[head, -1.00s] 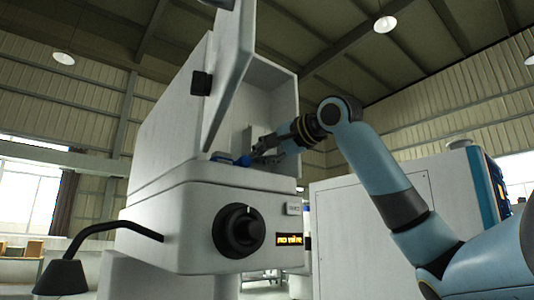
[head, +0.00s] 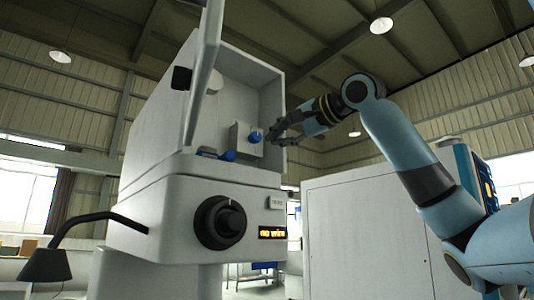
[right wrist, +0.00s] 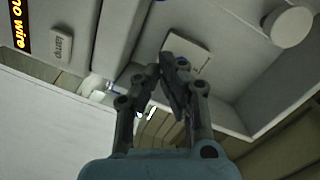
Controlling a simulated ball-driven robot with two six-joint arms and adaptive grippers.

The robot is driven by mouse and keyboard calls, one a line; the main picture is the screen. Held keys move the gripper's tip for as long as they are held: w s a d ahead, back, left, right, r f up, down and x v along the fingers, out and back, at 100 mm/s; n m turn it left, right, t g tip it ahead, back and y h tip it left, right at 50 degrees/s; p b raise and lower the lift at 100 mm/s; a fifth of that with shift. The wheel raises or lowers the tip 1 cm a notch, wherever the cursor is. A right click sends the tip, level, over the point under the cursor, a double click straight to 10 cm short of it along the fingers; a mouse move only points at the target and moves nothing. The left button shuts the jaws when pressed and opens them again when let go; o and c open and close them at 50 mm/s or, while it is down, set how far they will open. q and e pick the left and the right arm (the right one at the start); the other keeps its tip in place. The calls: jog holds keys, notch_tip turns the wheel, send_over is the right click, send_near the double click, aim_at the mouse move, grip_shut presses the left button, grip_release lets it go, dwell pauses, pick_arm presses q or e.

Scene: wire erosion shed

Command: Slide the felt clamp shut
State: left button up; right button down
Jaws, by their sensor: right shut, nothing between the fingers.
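The open compartment (head: 245,80) of the white machine holds a pale block (head: 239,141) with a blue knob (head: 256,136) at its right. A blue-ended piece (head: 228,155) lies low at the block's left. I cannot tell for certain which of these is the felt clamp. My right gripper (head: 270,136) is shut and empty at the compartment's right side, close to the blue knob; contact cannot be told. The right wrist view shows its fingertips (right wrist: 168,62) in front of a pale plate (right wrist: 188,53). My left gripper is not in view.
The machine's raised door (head: 205,70) stands open at the compartment's left. Below are a black dial (head: 220,222) and a lit display (head: 272,233) reading "no wire". A bent black lamp (head: 46,264) is at lower left. A white cabinet (head: 360,220) stands at right.

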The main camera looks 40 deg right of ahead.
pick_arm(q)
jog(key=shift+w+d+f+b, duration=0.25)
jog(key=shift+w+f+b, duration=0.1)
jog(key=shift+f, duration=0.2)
pick_arm(e)
jog(key=s, duration=0.3)
jog(key=shift+s+d+r, duration=0.2)
jog(key=shift+d, duration=0.05)
jog(key=shift+w, duration=0.1)
